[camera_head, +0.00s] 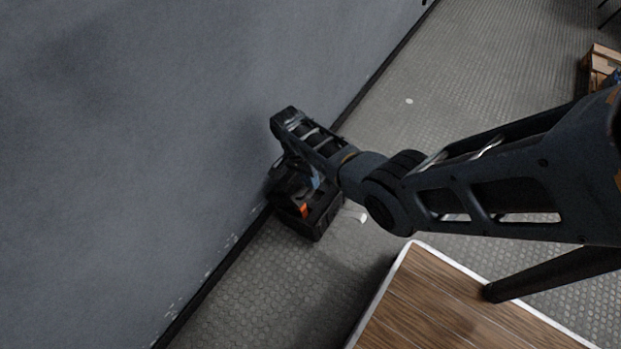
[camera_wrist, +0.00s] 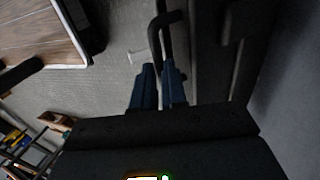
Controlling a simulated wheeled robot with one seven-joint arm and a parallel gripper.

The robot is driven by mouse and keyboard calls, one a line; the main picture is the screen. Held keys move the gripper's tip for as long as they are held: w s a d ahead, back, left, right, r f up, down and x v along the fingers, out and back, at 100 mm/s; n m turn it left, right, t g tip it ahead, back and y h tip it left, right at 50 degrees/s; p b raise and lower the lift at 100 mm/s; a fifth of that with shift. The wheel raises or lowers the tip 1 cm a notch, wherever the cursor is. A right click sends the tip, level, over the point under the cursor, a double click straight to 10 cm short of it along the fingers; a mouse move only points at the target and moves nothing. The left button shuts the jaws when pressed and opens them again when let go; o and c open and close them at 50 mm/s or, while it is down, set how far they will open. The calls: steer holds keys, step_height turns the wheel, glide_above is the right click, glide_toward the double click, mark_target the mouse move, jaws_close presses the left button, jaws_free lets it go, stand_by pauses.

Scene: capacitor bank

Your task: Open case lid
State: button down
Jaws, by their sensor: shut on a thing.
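A black case (camera_head: 318,222) stands on the floor against the grey wall, with an orange patch showing on it. Its lid is mostly hidden under my gripper in the head view, and I cannot tell how far it stands open. My gripper (camera_wrist: 159,66) has blue-grey fingers, shut on a dark looped handle (camera_wrist: 181,42) beside the dark case body. In the head view my gripper (camera_head: 303,172) is directly over the case, and its fingertips are mostly hidden by the arm.
A wooden surface with a white edge (camera_head: 440,305) is at the lower right, apart from the case. The grey wall (camera_head: 150,120) is close on the left. Cardboard boxes (camera_head: 600,62) are at the far right. The floor beyond is largely clear.

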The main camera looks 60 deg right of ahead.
steer(key=shift+w, duration=0.1)
stand_by(0.3)
steer(key=c, duration=1.2)
jaws_free()
steer(key=shift+o, duration=0.2)
steer(key=w+r+p, duration=0.2)
steer(key=w+r, duration=0.3)
steer(key=r, duration=0.2)
steer(key=shift+w+p, duration=0.15)
steer(key=shift+p, duration=0.2)
steer(key=shift+w+r, duration=0.1)
steer(key=shift+r, duration=0.05)
steer(key=shift+r, duration=0.1)
